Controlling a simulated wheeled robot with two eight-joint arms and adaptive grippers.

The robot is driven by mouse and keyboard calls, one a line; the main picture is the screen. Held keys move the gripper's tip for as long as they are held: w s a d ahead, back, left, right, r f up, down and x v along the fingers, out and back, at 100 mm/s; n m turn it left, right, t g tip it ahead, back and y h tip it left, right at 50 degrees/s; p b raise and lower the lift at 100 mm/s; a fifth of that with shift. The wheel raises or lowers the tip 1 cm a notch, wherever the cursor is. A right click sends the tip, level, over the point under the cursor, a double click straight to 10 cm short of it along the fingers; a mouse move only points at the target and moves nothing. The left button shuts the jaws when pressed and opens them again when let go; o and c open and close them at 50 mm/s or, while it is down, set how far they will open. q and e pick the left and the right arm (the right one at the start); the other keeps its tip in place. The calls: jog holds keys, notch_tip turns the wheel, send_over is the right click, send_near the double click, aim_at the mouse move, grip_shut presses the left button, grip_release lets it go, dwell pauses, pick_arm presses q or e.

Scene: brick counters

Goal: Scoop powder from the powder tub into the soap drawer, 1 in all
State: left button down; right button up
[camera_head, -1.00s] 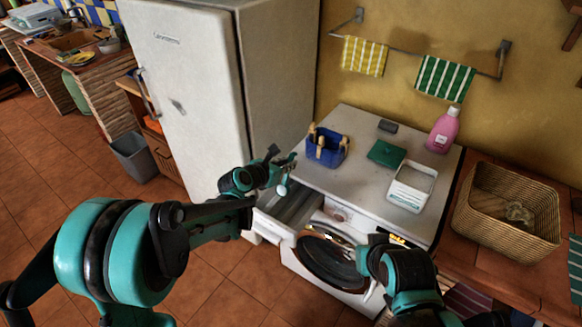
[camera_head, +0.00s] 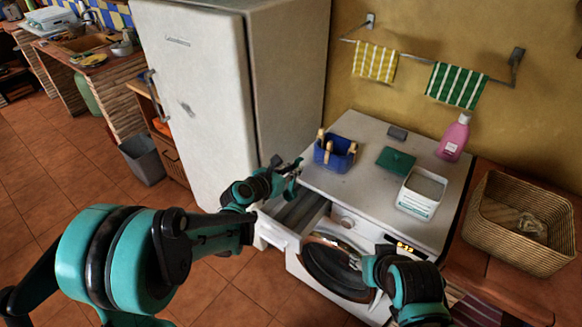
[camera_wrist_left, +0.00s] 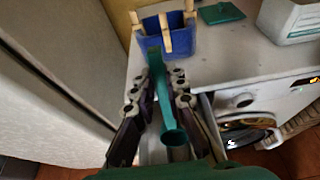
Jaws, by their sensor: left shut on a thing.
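My left gripper (camera_head: 292,168) is shut on a green scoop (camera_wrist_left: 158,72), near the open soap drawer (camera_head: 272,232). In the left wrist view my left gripper (camera_wrist_left: 166,103) has a finger on each side of the scoop, whose round cup points toward the camera. I cannot tell whether powder is in the cup. The drawer's inside is partly hidden by the scoop and fingers there. The white powder tub (camera_head: 414,207) stands open on the washer top with pale powder inside. My right gripper (camera_head: 352,260) is in front of the round washer door; its jaws are unclear.
On the washer top (camera_head: 365,190) are a blue peg basket (camera_head: 335,155), a green lid (camera_head: 396,161), a dark block (camera_head: 397,132) and a pink bottle (camera_head: 454,138). The fridge (camera_head: 200,100) stands close on the left. A wicker basket (camera_head: 510,250) is at the right.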

pick_arm(q)
jog(key=w+d+g+y+p, duration=0.1)
jog(key=w+g+y+p, duration=0.1)
jog(key=p, duration=0.1)
jog(key=shift+w+d+f+g, duration=0.1)
jog(key=shift+d+g, duration=0.2)
jog(key=shift+d, duration=0.1)
jog(key=w+d+f+g+y+p, duration=0.35)
jog(key=w+f+g+y, duration=0.2)
jog(key=f+g, duration=0.3)
jog(key=shift+y, duration=0.35)
jog(key=shift+s+a+r+p, duration=0.1)
jog(key=shift+s+r+p, duration=0.15)
jog(key=shift+r+p, duration=0.8)
jog(key=shift+s+a+r+p, duration=0.15)
jog(key=shift+r+p, duration=0.25)
jog(key=shift+r, duration=1.1)
jog(key=shift+d, duration=0.1)
